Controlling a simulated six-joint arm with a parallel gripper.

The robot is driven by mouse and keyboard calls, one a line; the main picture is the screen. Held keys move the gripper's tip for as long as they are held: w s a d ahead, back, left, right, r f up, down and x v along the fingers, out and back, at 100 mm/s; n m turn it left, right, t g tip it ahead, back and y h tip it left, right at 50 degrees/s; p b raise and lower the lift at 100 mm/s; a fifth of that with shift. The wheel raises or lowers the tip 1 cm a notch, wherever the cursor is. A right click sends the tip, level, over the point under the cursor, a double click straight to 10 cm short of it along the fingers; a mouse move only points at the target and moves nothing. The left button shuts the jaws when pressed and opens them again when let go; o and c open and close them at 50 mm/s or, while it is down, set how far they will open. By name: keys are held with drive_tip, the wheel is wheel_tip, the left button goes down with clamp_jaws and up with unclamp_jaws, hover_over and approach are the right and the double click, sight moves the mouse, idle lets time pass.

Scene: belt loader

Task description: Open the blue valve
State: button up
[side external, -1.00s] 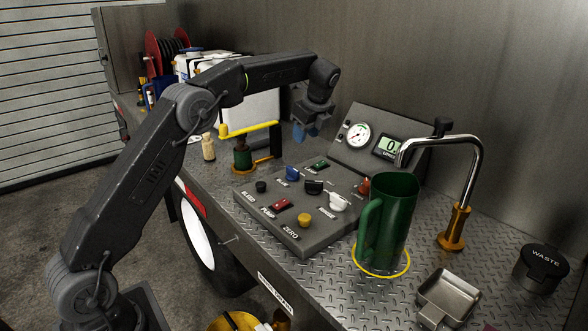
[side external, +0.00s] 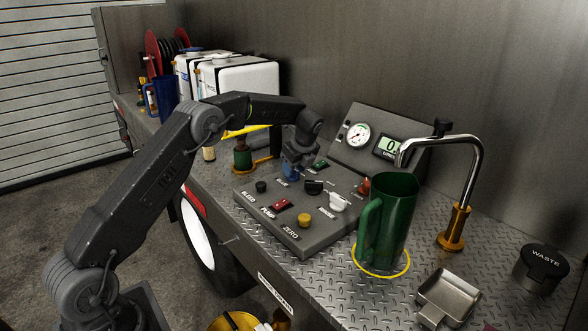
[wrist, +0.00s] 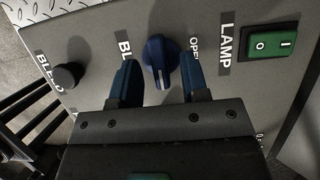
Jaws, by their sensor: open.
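The blue valve (wrist: 161,58) is a round knob with a white pointer line on the grey control panel (side external: 262,222). In the wrist view it sits between the two blue fingertips of my gripper (wrist: 158,80), which is open around it. A gap shows on each side of the knob. The pointer line runs toward my gripper's palm, and the label to the knob's right reads "OPE", partly hidden. In the side view my gripper (side external: 292,172) is low over the panel's back left and mostly covers the knob.
A green lamp switch (wrist: 270,45) is right of the knob and a black bleed knob (wrist: 68,76) is left of it. A black knob (side external: 314,187), a white knob (side external: 338,202) and a red switch (side external: 281,205) are nearby. A green jug (side external: 397,225) stands right of the panel.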

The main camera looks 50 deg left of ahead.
drive_tip(key=shift+a+f, duration=0.15)
drive_tip(key=shift+f, duration=0.2)
drive_tip(key=shift+c, duration=0.2)
clamp_jaws()
drive_tip(key=shift+n, duration=0.3)
drive_tip(key=n+g, duration=0.1)
drive_tip(key=n, duration=0.2)
drive_tip(key=shift+w+n+g, duration=0.15)
drive_tip(key=shift+n+g, duration=0.15)
drive_tip(key=shift+g, duration=0.1)
drive_tip(key=n+g+h, duration=0.1)
drive_tip(key=n, duration=0.3)
drive_tip(key=shift+a, duration=0.1)
drive_tip(key=shift+n, duration=0.5)
